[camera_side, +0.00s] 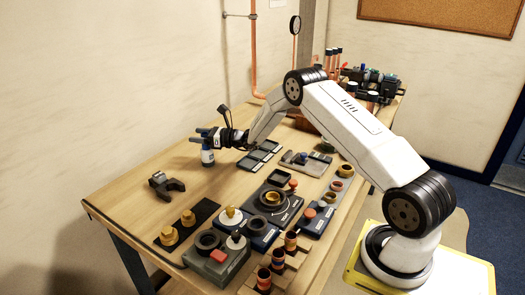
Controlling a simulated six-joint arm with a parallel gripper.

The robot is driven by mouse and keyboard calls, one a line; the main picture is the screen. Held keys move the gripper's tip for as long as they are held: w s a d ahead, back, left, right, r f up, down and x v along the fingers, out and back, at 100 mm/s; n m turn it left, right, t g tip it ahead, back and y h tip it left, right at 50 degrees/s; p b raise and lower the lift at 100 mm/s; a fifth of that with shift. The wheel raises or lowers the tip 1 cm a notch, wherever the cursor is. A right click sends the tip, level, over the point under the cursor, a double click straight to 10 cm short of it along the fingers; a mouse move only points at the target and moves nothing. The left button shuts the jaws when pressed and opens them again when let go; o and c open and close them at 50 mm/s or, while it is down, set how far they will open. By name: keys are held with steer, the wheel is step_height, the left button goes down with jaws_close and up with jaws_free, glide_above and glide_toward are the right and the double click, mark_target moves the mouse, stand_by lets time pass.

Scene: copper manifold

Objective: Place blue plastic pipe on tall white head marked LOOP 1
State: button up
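My gripper (203,137) is above the left rear part of the wooden table, with its fingers pointing left. A small upright bottle-like thing (208,157), white with a dark blue part, shows right at and below the fingers. I cannot tell whether the fingers hold it or it stands behind them. I cannot single out a blue plastic pipe for sure.
The wooden table (120,205) has free room at its left. A dark clamp-like part (165,184) lies there. Several dark fixtures, including one with brass rings (271,199), fill the middle. A wooden rack (272,262) stands in front. A pipe manifold (372,80) is at the back.

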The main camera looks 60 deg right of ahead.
steer(key=shift+r, duration=0.15)
steer(key=v, duration=1.2)
stand_by(0.7)
